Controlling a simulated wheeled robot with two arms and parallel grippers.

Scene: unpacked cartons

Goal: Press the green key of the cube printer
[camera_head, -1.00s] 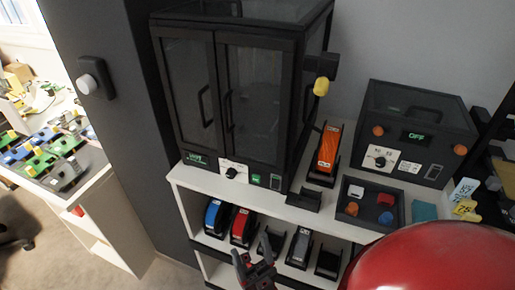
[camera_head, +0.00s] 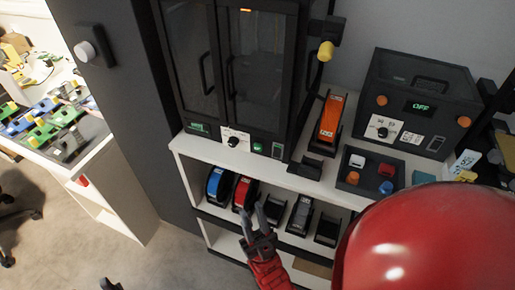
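The cube printer (camera_head: 262,75) is the tall black cabinet with two dark glass doors on the white shelf unit. Its green key (camera_head: 257,147) sits on the lower front edge, right of a black knob on a white plate. A small orange light shows at the top of the right door. My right gripper (camera_head: 252,212) is below the key, in front of the lower shelf. Its two grey fingers point up and stand apart, with nothing between them. It is clear of the key. My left gripper is not in view.
Tape dispensers (camera_head: 242,193) stand on the lower shelf. An orange dispenser (camera_head: 330,121), a tray of coloured blocks (camera_head: 369,175) and a black box reading OFF (camera_head: 417,102) stand right of the printer. A dark panel (camera_head: 120,120) rises on the left. My red body part covers the lower right.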

